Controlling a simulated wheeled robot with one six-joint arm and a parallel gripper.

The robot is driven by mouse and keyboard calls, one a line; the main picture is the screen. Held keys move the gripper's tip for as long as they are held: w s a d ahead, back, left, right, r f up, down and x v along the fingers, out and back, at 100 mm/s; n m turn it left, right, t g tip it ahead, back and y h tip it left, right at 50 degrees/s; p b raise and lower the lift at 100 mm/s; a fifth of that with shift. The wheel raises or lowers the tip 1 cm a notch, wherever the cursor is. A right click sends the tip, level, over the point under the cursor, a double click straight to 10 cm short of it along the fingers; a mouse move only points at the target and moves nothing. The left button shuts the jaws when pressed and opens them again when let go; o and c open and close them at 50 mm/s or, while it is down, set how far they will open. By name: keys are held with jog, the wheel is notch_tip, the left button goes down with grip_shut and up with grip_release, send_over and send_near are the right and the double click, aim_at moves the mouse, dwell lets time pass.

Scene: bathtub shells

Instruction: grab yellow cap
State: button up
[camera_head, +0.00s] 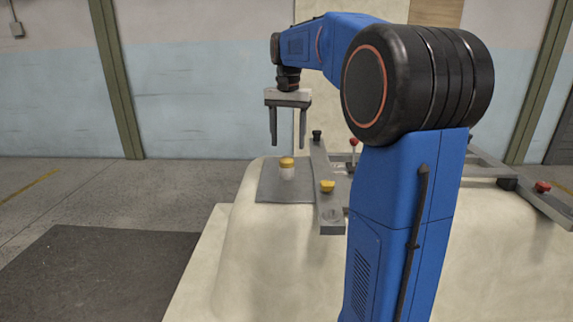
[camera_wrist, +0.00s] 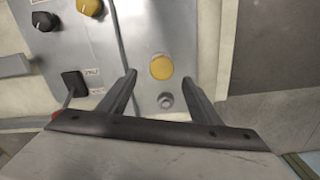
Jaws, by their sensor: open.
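A yellow cap (camera_head: 286,162) sits on top of a short whitish cylinder on a flat grey plate (camera_head: 275,192) in the head view. A round yellow top, apparently this cap (camera_wrist: 161,67), shows from above in the wrist view, between and slightly beyond the fingertips. My gripper (camera_head: 288,145) points down above the cap, with a small gap below its fingertips. Its two fingers (camera_wrist: 159,79) are spread apart with nothing between them. The cap's sides are hidden in the wrist view.
A second yellow piece (camera_head: 327,186) sits on the grey bar (camera_head: 331,229) right of the plate. A black knob (camera_head: 317,135) and red knob (camera_head: 353,142) stand behind. In the wrist view, a small grey knob (camera_wrist: 165,100) lies near the cap, and a black knob (camera_wrist: 43,20) is upper left.

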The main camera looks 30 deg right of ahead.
aim_at(287, 160)
jog(key=shift+a+f, duration=0.2)
jog(key=shift+f, duration=2.75)
jog(key=c, duration=1.1)
